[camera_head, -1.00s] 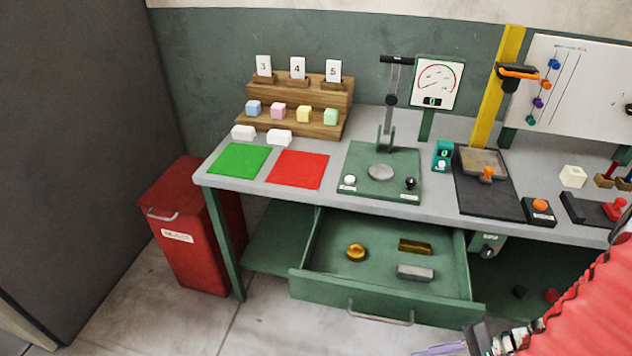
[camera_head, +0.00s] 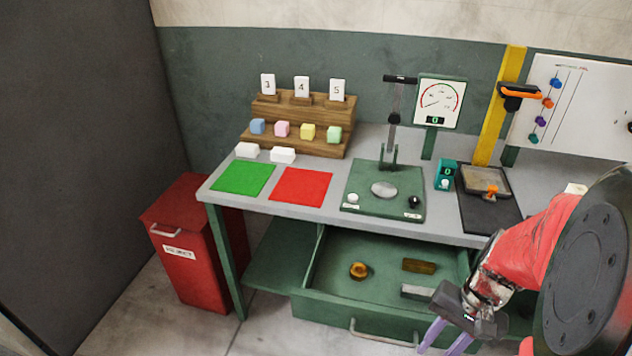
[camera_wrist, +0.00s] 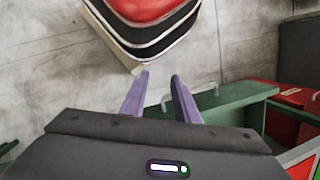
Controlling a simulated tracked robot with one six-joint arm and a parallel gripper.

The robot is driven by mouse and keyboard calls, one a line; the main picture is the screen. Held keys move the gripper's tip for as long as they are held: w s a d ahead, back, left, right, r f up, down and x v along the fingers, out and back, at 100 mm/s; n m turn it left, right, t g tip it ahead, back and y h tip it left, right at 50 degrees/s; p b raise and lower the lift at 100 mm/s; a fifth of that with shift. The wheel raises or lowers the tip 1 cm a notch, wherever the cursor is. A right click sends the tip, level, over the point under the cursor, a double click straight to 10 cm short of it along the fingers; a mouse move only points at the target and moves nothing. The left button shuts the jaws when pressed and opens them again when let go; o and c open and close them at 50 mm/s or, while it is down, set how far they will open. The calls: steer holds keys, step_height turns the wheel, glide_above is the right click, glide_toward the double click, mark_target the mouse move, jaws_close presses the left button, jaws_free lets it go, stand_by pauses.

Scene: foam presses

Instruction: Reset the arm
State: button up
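My gripper (camera_head: 447,339) is at the lower right of the head view, in front of the open drawer's front right end. Its two purple fingers point down and stand apart with nothing between them. In the wrist view my gripper (camera_wrist: 160,88) is also open and empty, with floor and part of my red and black base beyond it. My red-sleeved arm hides the right part of the workbench (camera_head: 320,213).
The green drawer (camera_head: 345,305) stands open, holding a round brass piece (camera_head: 358,270), a brass bar (camera_head: 420,266) and a grey bar (camera_head: 416,291). A red bin (camera_head: 185,250) stands left of the bench. Floor in front is clear.

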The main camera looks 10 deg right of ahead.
steer(key=w+a+r+n+t+h, duration=0.1)
steer(key=w+a+r+n+t, duration=0.1)
steer(key=a+r, duration=0.5)
steer(key=w+a+r+n+t+h, duration=0.2)
steer(key=a+r+n+t, duration=0.2)
steer(key=a+r+n, duration=0.3)
step_height(320, 180, up, 4)
steer(key=shift+w+a+r, duration=0.1)
steer(key=shift+w+a, duration=0.25)
steer(key=shift+a, duration=0.1)
stand_by(1.1)
